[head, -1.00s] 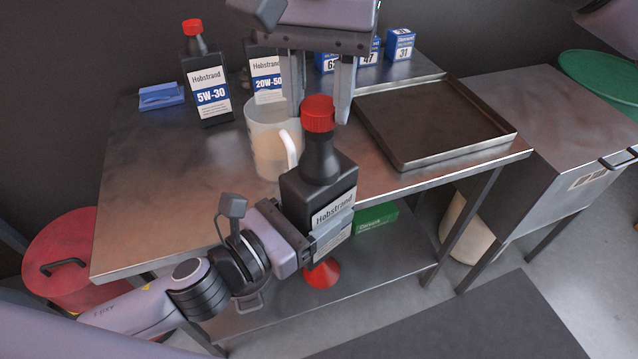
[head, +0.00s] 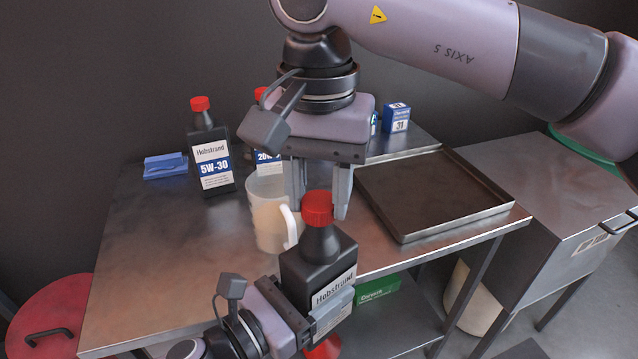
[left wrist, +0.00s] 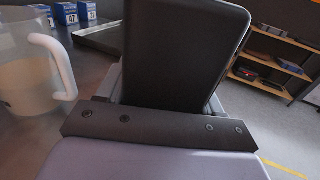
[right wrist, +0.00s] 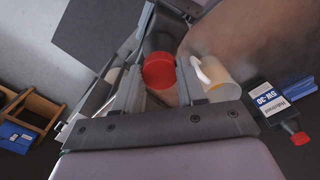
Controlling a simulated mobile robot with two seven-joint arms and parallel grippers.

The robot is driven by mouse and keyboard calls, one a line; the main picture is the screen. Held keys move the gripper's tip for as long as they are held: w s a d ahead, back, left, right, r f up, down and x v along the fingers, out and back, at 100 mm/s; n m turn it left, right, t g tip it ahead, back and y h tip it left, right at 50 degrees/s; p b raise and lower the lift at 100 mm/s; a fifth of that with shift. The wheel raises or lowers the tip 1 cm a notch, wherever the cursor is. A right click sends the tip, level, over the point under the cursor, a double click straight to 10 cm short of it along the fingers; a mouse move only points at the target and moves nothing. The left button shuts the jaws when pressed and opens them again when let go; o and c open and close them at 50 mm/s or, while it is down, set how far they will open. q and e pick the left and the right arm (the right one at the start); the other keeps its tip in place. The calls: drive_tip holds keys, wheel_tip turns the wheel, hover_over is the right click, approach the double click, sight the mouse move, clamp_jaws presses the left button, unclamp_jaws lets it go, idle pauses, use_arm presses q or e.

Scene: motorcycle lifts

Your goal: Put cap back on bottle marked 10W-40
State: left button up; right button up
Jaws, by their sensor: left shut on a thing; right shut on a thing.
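A black Hobstrand bottle (head: 312,262) stands upright, held at the front edge of the table. My left gripper (head: 325,318) is shut on its lower body, and the jaws hide the grade on its label. The same bottle fills the middle of the left wrist view (left wrist: 185,50). A red cap (head: 317,207) sits at the top of the bottle's neck, and whether it is fully seated cannot be told. My right gripper (head: 318,195) comes from above, shut on this cap with a finger on each side. The cap also shows between the fingers in the right wrist view (right wrist: 159,70).
A beaker with a white handle (head: 268,215) stands just behind the held bottle. A 5W-30 bottle (head: 211,155), a partly hidden 20W-50 bottle (head: 268,160) and a blue block (head: 165,166) stand further back. An empty tray (head: 425,195) lies right. The table's left part is clear.

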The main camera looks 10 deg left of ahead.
drive_tip(key=shift+f, duration=0.55)
